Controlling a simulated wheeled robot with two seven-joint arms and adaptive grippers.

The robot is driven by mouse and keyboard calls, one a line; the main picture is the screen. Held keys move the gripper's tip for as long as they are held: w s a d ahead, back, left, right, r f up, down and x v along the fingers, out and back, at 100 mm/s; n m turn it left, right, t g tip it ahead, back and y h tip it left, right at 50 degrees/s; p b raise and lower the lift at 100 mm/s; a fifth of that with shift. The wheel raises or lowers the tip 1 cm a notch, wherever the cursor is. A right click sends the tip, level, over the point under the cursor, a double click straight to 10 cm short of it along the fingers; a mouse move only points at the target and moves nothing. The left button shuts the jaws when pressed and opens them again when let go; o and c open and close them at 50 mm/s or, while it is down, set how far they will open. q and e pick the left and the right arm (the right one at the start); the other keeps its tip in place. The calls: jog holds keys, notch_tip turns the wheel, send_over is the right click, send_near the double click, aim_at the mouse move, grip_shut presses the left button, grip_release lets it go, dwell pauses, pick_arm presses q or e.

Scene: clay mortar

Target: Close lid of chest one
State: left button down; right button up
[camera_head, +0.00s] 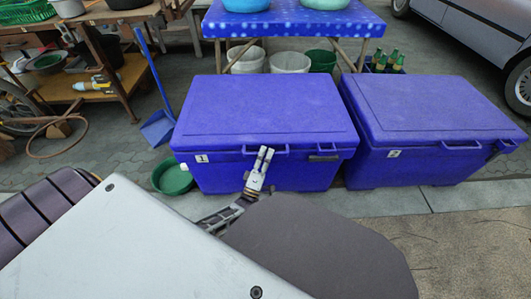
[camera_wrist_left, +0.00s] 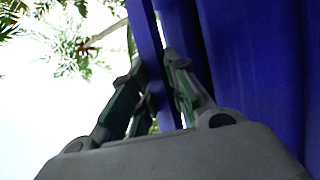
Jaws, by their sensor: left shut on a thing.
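Chest one (camera_head: 221,177) is the blue cooler chest on the left, with a "1" label on its front. Its blue lid (camera_head: 264,108) lies down over the chest; I see no clear gap, but cannot tell if it is fully seated. My left gripper (camera_head: 266,155) is at the middle of the chest's front edge, by the lid's handle. In the left wrist view the left gripper (camera_wrist_left: 160,75) is shut on a thin blue strip (camera_wrist_left: 146,35), seemingly the lid's handle or rim. My right gripper is not in view.
A second blue chest (camera_head: 430,108), labelled "2", stands close on the right with its lid down. A blue table (camera_head: 300,22) with basins stands behind. A green basin (camera_head: 172,179) and a blue dustpan (camera_head: 158,128) are at the left. Paved ground lies in front.

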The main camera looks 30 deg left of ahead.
pick_arm(q)
jog(key=shift+s+d+f+h, duration=0.15)
jog(key=shift+f, duration=0.3)
jog(key=shift+s+d+f+h, duration=0.1)
jog(key=shift+s+f+h, duration=0.05)
jog(key=shift+f, duration=0.25)
jog(key=c, duration=1.6)
grip_release()
jog(key=shift+o, duration=1.2)
jog(key=shift+w, duration=0.1)
jog(key=shift+a+r, duration=0.1)
jog(key=shift+r, duration=0.1)
jog(key=shift+a, duration=0.1)
jog(key=v, duration=1.2)
jog(key=shift+d, duration=0.2)
